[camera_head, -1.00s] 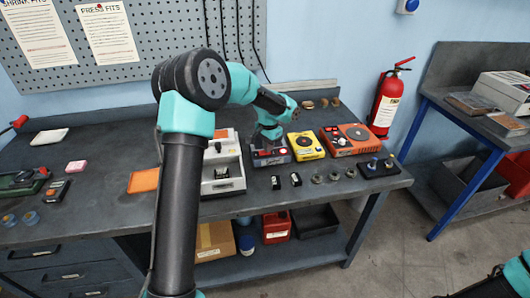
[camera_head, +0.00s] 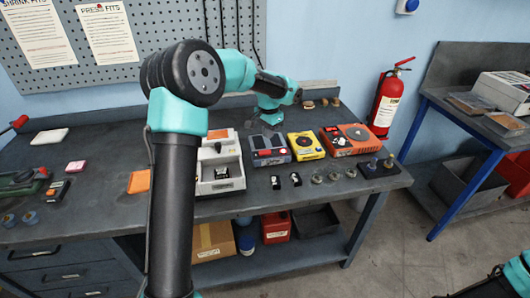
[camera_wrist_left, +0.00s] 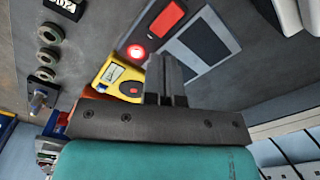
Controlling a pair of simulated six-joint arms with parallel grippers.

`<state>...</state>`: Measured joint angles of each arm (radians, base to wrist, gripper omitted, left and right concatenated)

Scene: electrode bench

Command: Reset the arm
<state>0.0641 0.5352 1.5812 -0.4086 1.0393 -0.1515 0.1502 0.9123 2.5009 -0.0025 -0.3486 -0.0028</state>
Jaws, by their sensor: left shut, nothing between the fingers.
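My left arm rises from the bottom middle of the head view and reaches over the bench (camera_head: 100,220). My left gripper (camera_head: 254,125) hangs above the back of the bench, behind the blue-grey device (camera_head: 269,150) with a red panel. In the left wrist view its fingers (camera_wrist_left: 165,72) are shut together and hold nothing. The device shows beyond them with a lit red lamp (camera_wrist_left: 137,52).
A white device (camera_head: 219,165) stands left of the blue-grey one. A yellow meter (camera_head: 305,146) and an orange unit (camera_head: 348,139) stand to its right. Several small rings and black blocks lie near the front edge. A red extinguisher (camera_head: 388,100) is beyond the bench.

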